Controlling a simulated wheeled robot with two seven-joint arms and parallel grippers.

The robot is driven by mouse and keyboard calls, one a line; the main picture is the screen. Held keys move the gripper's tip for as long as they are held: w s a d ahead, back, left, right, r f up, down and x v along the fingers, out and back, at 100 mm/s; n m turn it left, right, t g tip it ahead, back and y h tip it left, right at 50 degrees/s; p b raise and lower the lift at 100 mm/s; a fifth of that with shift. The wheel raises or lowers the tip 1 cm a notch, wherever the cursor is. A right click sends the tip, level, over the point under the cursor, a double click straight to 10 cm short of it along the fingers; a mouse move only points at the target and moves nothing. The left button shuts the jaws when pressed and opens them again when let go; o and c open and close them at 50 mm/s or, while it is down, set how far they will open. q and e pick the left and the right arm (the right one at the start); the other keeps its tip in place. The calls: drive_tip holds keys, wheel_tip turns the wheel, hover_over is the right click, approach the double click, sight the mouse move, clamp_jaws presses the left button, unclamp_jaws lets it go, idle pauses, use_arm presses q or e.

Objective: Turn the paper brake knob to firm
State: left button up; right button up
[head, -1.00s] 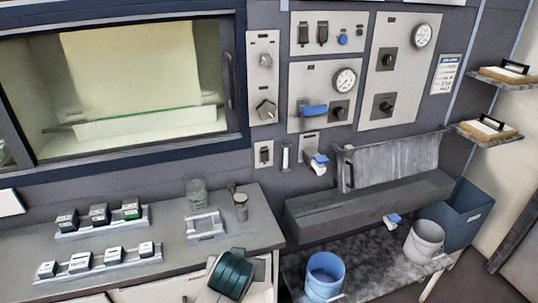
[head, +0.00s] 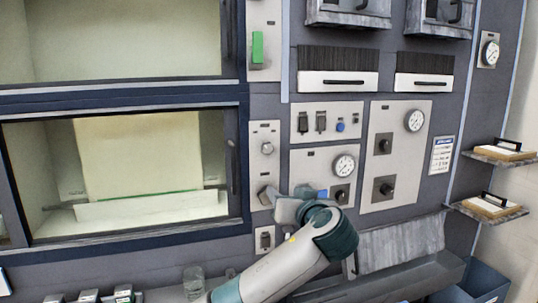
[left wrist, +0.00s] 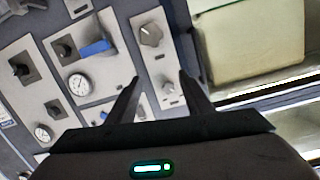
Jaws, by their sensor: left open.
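The labels are too small to read, so I cannot tell which knob is the paper brake. A narrow light panel right of the window carries a pointed grey knob (head: 266,196) low down and a round knob (head: 267,148) above it. In the left wrist view, turned over, the pointed knob (left wrist: 149,35) is beyond the fingertips and the round knob (left wrist: 168,88) shows between the fingers. My left gripper (left wrist: 159,75) is open and empty, facing this panel, apart from both knobs. In the head view it hides part of the neighbouring panel. My right gripper is not in view.
A blue lever (left wrist: 95,47) and a gauge (left wrist: 78,84) are on the neighbouring panel, close to my left gripper. A wider panel with two dark knobs and a gauge (head: 414,120) is to the right. The window (head: 120,170) has a dark frame and handle. A trough is below.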

use_arm(q)
wheel_tip(320, 180, up, 7)
drive_tip(key=d+t+y, duration=0.1)
drive_tip(key=shift+n, duration=0.3)
drive_tip(key=shift+w, duration=0.2)
drive_tip(key=p, duration=0.8)
approach(268, 149)
drive_tip(key=x, duration=0.7)
drive_tip(key=shift+r, duration=0.15)
drive_tip(key=shift+x, duration=1.2)
